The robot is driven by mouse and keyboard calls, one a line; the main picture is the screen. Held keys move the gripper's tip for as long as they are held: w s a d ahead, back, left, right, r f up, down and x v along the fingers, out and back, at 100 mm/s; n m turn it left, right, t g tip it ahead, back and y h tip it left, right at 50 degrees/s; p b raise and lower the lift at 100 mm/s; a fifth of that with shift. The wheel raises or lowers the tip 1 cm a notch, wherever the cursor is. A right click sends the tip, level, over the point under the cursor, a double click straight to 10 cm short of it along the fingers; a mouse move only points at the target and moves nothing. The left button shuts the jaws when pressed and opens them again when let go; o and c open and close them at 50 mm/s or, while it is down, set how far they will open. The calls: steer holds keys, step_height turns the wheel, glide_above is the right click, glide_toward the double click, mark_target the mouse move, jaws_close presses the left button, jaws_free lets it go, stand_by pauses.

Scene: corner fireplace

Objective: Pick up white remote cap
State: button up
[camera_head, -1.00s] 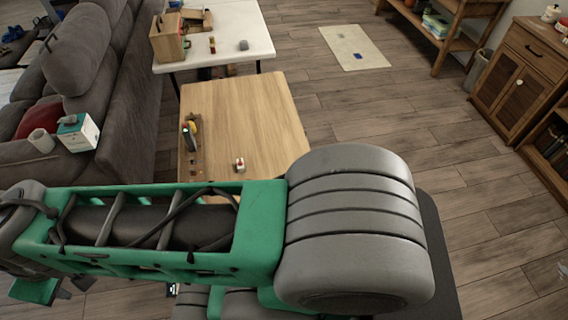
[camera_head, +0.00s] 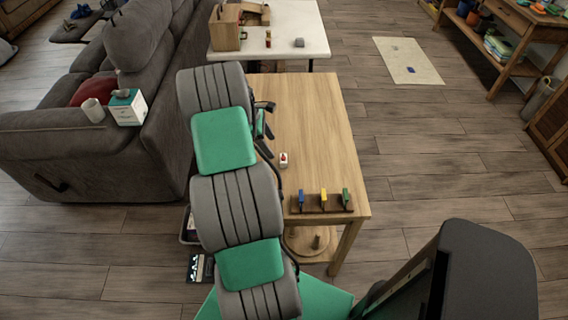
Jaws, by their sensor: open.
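A small white piece with a red mark (camera_head: 283,160) lies on the wooden table (camera_head: 318,125), right of my arm; it may be the white remote cap, but it is too small to be sure. My gripper (camera_head: 266,129) shows as dark fingers at the right edge of my green and grey arm, over the left part of the table. It is open and apart from the white piece, which lies just to its lower right. My arm hides much of the gripper and the table's left edge, so I cannot see between all of the fingers.
A brown rack (camera_head: 322,204) with blue, yellow and green pieces stands at the table's near edge. A white table (camera_head: 345,45) with a wooden box (camera_head: 227,28) adjoins behind. A grey sofa (camera_head: 100,150) stands left. Floor to the right is clear around a pale mat (camera_head: 408,62).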

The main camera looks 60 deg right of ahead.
mark_target(282, 156)
steer(key=x, duration=0.6)
steer(key=p+x, duration=0.1)
steer(key=x, duration=0.1)
steer(key=shift+s+d+f, duration=0.2)
steer(key=shift+s+d, duration=0.2)
steer(key=shift+s, duration=0.1)
steer(key=shift+c, duration=0.5)
steer(key=c, duration=1.2)
